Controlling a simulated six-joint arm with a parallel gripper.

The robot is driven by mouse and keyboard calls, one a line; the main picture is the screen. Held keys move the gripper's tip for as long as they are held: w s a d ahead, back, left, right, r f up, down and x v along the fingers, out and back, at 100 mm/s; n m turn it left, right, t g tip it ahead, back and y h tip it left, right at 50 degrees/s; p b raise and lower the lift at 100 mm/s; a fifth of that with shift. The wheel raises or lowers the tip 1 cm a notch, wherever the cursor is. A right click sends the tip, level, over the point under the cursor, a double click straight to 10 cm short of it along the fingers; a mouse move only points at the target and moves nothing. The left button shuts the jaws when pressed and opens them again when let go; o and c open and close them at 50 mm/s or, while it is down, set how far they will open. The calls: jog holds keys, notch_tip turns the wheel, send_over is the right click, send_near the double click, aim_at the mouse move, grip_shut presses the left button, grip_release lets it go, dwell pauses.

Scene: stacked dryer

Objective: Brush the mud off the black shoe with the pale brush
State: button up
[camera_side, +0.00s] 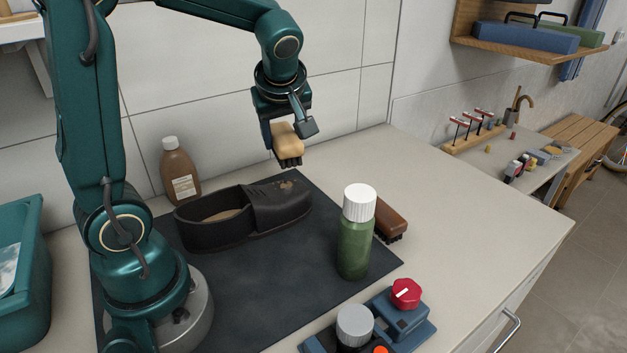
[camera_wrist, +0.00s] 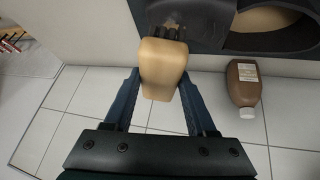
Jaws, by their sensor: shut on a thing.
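The black shoe (camera_side: 252,214) lies on the dark mat (camera_side: 270,270), its toe to the right, with a brown mud patch (camera_side: 287,186) on top of the toe. My gripper (camera_side: 290,130) is shut on the pale brush (camera_side: 287,138) and holds it above and behind the toe, dark bristles down. In the side view the bristles look clear of the shoe. In the wrist view the pale brush (camera_wrist: 163,65) sits between the two fingers, its bristles pointing at the shoe (camera_wrist: 270,30).
A brown bottle (camera_side: 180,172) stands behind the shoe. A green bottle with a white cap (camera_side: 356,235) and a brown brush (camera_side: 390,217) are right of the shoe. Blue holders with a red knob (camera_side: 405,294) are at the front. A teal tub (camera_side: 22,270) is at left.

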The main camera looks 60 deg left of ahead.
jog(key=shift+w+d+f, duration=0.1)
jog(key=shift+w+d, duration=0.05)
jog(key=shift+d, duration=0.1)
jog(key=shift+f, duration=3.3)
jog(key=shift+a+f, duration=0.6)
jog(key=shift+a, duration=0.05)
grip_shut()
jog(key=shift+a, duration=1.5)
jog(key=d, duration=0.4)
jog(key=shift+d+r, duration=0.1)
jog(key=shift+r, duration=4.1)
jog(key=shift+f, duration=0.1)
